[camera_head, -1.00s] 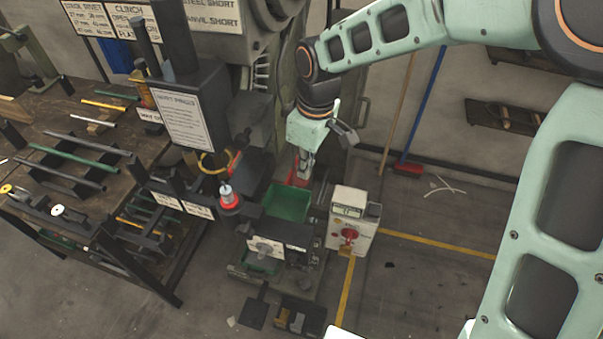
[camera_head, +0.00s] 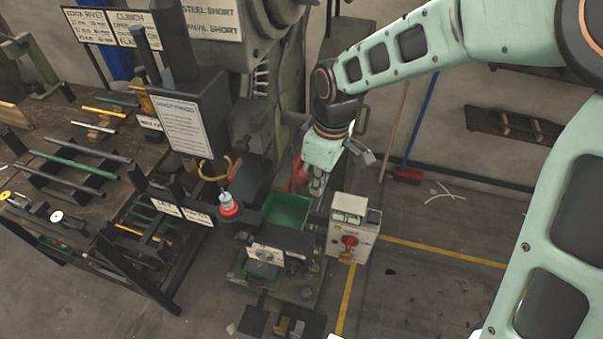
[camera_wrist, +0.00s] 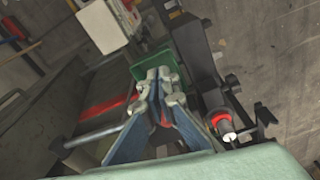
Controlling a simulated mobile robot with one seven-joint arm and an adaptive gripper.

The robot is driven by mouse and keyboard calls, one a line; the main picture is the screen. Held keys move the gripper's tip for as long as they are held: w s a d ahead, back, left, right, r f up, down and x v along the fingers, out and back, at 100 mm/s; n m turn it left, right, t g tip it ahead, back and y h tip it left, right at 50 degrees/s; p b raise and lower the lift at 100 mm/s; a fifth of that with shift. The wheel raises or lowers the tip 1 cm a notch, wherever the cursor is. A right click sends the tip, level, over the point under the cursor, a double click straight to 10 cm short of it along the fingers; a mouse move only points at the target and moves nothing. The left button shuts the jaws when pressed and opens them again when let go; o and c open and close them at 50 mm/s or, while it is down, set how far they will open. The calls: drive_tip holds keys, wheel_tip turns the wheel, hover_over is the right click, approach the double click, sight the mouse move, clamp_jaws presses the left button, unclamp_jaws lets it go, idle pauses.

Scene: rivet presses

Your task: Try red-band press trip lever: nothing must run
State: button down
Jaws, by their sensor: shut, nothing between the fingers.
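The press stands in the middle of the head view, with a dark sign-bearing head (camera_head: 188,125) and a red ring (camera_head: 229,209) around a pale tip. The red ring also shows in the wrist view (camera_wrist: 221,118). My gripper (camera_head: 317,186) points down right of the press, above and beside the green bin (camera_head: 287,210). A red part (camera_head: 300,174) shows just left of it, partly hidden. In the wrist view my gripper (camera_wrist: 160,84) has its fingers together and empty, and a grey bar with a dark knob (camera_wrist: 92,136) lies to its left. I cannot tell which part is the trip lever.
A white control box (camera_head: 352,228) with a red knob stands right of the press. A bench (camera_head: 60,120) with rods and racks is at left. A red broom (camera_head: 408,175) leans at the wall.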

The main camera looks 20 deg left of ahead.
drive_tip(key=shift+a+f, duration=0.1)
wheel_tip(320, 180, up, 12)
drive_tip(key=d, duration=0.1)
idle(0.4)
drive_tip(key=shift+d, duration=0.1)
idle(0.4)
